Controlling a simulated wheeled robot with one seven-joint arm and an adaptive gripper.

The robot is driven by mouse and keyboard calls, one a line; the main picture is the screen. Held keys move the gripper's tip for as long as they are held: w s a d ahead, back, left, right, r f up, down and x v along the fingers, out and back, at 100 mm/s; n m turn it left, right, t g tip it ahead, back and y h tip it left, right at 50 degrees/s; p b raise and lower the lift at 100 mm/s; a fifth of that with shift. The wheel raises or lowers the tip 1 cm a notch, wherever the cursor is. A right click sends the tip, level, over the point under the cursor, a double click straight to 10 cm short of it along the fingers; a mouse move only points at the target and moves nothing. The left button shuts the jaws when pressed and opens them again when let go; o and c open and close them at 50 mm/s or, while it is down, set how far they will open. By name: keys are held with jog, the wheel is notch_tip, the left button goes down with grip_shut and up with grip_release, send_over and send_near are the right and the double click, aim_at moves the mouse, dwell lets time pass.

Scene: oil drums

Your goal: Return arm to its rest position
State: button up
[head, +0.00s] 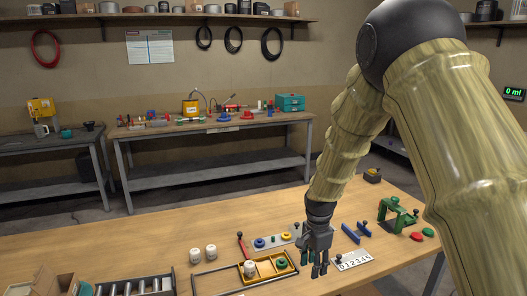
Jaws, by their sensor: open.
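My arm comes in from the upper right and reaches down over the wooden table. My gripper (319,269) points down at its end, open, with nothing visible between its fingers. It hangs over the table between a yellow tray (264,281) on its left and a white plate marked with digits (352,260) on its right. The tray holds a white-topped piece and a green ring-like piece. Whether the fingertips touch the table I cannot tell.
Two white-topped pieces (203,253) stand left of the tray, near a roller rack (135,287) and a cardboard box (40,287). A green press-like tool (397,212), blue pieces (351,233) and red and green discs (416,237) lie to the right. The table's left-middle is clear.

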jog(key=s+d+f+n, duration=0.2)
jog(key=s+f+n, duration=0.1)
jog(key=s+f, duration=0.65)
jog(key=s+d+f+n, duration=0.25)
jog(key=s+f, duration=0.45)
jog(key=f, duration=0.6)
jog(key=s+d+f+n, duration=0.1)
jog(key=s+f+n, duration=0.2)
jog(key=s, duration=1)
jog(key=s+d+f+n, duration=0.2)
jog(key=s+f+n, duration=0.2)
jog(key=s, duration=1)
notch_tip(320, 180, down, 2)
jog(key=shift+s+b, duration=0.25)
jog(key=shift+b, duration=0.2)
jog(key=shift+c, duration=0.7)
jog(key=shift+s, duration=0.15)
